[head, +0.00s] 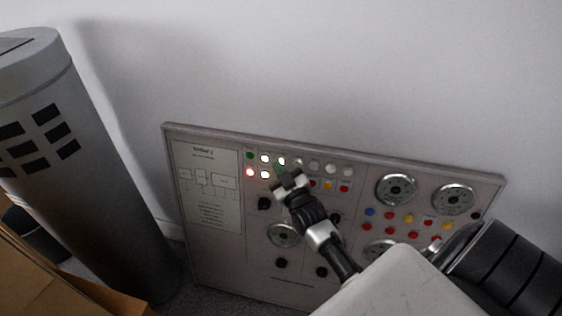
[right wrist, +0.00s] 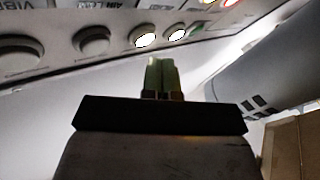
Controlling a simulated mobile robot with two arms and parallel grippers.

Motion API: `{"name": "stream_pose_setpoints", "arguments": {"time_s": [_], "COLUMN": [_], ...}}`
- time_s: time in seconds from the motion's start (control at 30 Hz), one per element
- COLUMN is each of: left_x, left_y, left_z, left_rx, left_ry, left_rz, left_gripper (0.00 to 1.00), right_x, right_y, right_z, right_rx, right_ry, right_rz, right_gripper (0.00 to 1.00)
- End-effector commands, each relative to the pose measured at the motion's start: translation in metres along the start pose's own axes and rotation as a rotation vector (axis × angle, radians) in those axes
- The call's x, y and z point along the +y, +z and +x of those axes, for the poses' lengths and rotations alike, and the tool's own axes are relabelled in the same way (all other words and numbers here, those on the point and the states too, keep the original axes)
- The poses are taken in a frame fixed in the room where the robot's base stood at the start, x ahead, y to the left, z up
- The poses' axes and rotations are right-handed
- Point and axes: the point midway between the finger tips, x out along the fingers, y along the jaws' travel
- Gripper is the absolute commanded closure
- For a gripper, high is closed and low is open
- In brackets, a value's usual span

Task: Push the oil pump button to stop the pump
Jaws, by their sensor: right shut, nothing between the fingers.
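The grey control panel (head: 215,265) leans against the wall, with rows of buttons and lamps along its upper left part. In the head view a red lit button (head: 250,172), a green button (head: 250,156) and several white lit ones (head: 265,158) show there. I cannot read which one is the oil pump button. My right gripper (head: 288,178) is shut and empty, in front of the panel just below the button rows, and hides part of the lower row. In the right wrist view its closed fingers (right wrist: 161,75) point toward the panel, below a row of round buttons (right wrist: 145,40). Contact cannot be told. My left gripper is not in view.
A tall grey cylinder (head: 95,190) with dark square openings stands left of the panel. A cardboard box (head: 60,275) is at the lower left. Dials (head: 396,189) and several coloured buttons fill the panel's right side. The wall above is bare.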

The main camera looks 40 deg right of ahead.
Motion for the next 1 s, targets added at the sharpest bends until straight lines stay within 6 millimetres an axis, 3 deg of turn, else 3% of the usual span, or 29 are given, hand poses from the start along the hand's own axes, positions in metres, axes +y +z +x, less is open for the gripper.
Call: {"name": "stream_pose_setpoints", "arguments": {"time_s": [1.0], "left_x": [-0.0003], "left_y": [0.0], "left_z": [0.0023], "left_rx": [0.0], "left_ry": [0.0], "left_rz": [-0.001], "left_gripper": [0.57], "right_x": [0.0051], "right_y": [0.005], "right_z": [0.0069], "right_rx": [0.0], "right_ry": [0.0], "right_rz": [0.0], "right_gripper": [1.0]}}
